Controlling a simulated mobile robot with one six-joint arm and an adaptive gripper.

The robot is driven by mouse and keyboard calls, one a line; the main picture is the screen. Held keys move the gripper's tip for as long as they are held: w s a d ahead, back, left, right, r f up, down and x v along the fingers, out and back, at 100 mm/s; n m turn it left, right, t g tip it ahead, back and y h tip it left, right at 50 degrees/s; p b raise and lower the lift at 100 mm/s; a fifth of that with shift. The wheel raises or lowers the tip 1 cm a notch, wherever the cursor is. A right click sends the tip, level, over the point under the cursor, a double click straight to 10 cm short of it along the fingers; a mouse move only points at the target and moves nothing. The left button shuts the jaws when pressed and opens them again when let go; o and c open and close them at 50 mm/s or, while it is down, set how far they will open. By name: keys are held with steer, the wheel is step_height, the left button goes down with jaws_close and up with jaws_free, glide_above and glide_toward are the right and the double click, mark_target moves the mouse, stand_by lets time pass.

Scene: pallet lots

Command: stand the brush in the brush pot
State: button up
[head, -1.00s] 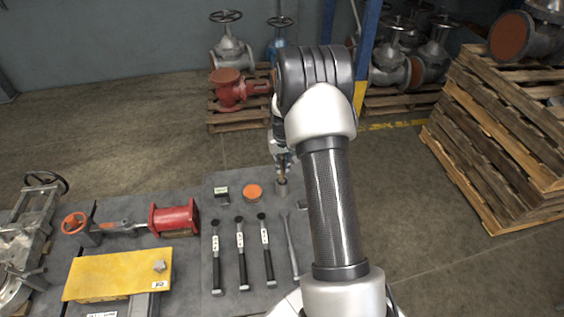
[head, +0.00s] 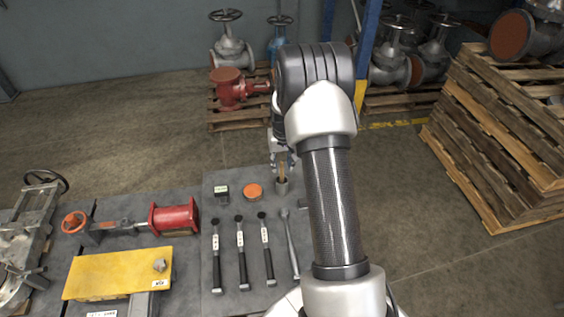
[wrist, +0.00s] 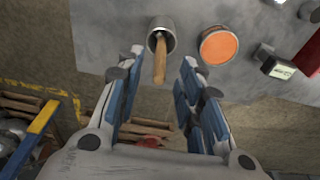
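The brush (wrist: 160,62) stands in the brush pot (wrist: 163,24), its wooden handle sticking up out of the grey metal cup and leaning. In the head view the brush handle (head: 282,174) rises from the pot (head: 282,188) at the back edge of the grey table. My gripper (wrist: 156,75) is open, with its blue-padded fingers apart on either side of the handle and not touching it. In the head view my gripper (head: 283,163) is just above the pot, partly hidden by my arm. The brush's lower end is hidden inside the pot.
An orange-topped tin (head: 253,191) and a small black block with a label (head: 221,192) stand left of the pot. Several black-handled tools (head: 241,255) and a long metal tool (head: 289,240) lie in front. A yellow plate (head: 118,273) lies at left.

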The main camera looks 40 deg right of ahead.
step_height(320, 180, up, 12)
steer(key=s, duration=0.1)
steer(key=shift+s+a+f, duration=0.2)
steer(key=shift+s+a, duration=0.05)
steer(key=shift+a, duration=0.1)
stand_by(0.6)
steer(key=s+a+r+n+t, duration=0.1)
steer(key=s+a+r, duration=0.4)
steer(key=a+r, duration=0.3)
steer(key=s+a+r+n+t, duration=0.1)
steer(key=s+a+r, duration=0.4)
steer(key=a+r, duration=0.25)
steer(key=s+a+n, duration=0.1)
steer(key=s+a, duration=0.3)
steer(key=s, duration=0.5)
steer(key=s+a+r+n+t, duration=0.1)
steer(key=s+a+n, duration=0.1)
steer(key=s+a, duration=0.3)
steer(key=s, duration=0.4)
steer(key=shift+a+y, duration=0.3)
